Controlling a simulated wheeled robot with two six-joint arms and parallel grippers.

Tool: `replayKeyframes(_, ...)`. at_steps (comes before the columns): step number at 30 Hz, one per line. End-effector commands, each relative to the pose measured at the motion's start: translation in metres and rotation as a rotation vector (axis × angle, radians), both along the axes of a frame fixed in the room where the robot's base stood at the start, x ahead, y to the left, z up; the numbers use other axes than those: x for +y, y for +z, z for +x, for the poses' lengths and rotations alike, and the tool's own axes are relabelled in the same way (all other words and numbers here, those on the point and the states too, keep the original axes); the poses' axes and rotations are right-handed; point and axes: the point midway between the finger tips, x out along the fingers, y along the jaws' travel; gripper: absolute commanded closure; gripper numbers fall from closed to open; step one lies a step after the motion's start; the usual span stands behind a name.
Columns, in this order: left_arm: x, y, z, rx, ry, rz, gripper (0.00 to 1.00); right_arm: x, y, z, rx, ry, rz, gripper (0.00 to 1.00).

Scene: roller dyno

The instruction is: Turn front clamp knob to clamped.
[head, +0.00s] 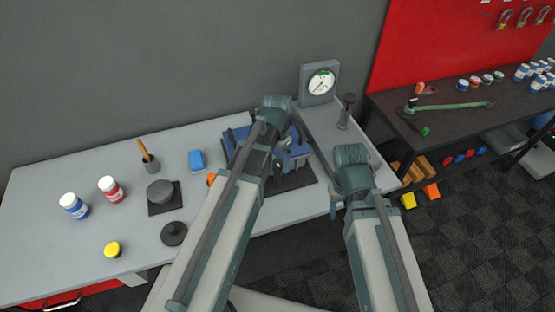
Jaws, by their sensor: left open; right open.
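A blue fixture (298,162), which looks like the roller dyno, stands on a dark base plate (292,182) in the middle of the grey bench. My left forearm and wrist cover much of it. I cannot make out the front clamp knob or its setting. My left gripper (284,142) is open over the fixture, its fingers mostly hidden by its own wrist; I cannot tell whether it touches anything. My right gripper (335,207) is open by the bench's front edge, right of the base plate, and mostly hidden behind its wrist.
A dial gauge (321,83) and a dark post (346,112) stand at the back right. Left on the bench (40,235) are a blue-white jar (73,206), a red jar (112,189), a yellow-topped item (112,249), a black disc (173,233) and a blue block (197,161).

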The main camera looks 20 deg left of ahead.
Motion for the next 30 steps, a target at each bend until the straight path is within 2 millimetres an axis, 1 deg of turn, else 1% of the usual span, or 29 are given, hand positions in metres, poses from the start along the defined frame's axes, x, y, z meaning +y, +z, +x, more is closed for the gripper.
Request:
replayKeyframes(5, 0.000, 0.005, 0.000, 0.000, 0.000, 0.000, 0.19, 0.000, 0.005, 0.000, 0.000, 0.000, 0.000, 0.48)
replayKeyframes(11, 0.000, 0.022, 0.000, 0.000, 0.000, 0.000, 0.19, 0.000, 0.022, 0.000, 0.000, 0.001, 0.000, 0.48)
replayKeyframes(17, 0.000, 0.051, 0.000, 0.000, 0.000, 0.000, 0.19, 0.000, 0.051, 0.000, 0.000, -0.002, 0.001, 0.48)
replayKeyframes(30, 0.000, 0.118, 0.000, 0.000, 0.000, 0.000, 0.19, 0.000, 0.118, 0.000, 0.000, -0.014, 0.002, 0.48)
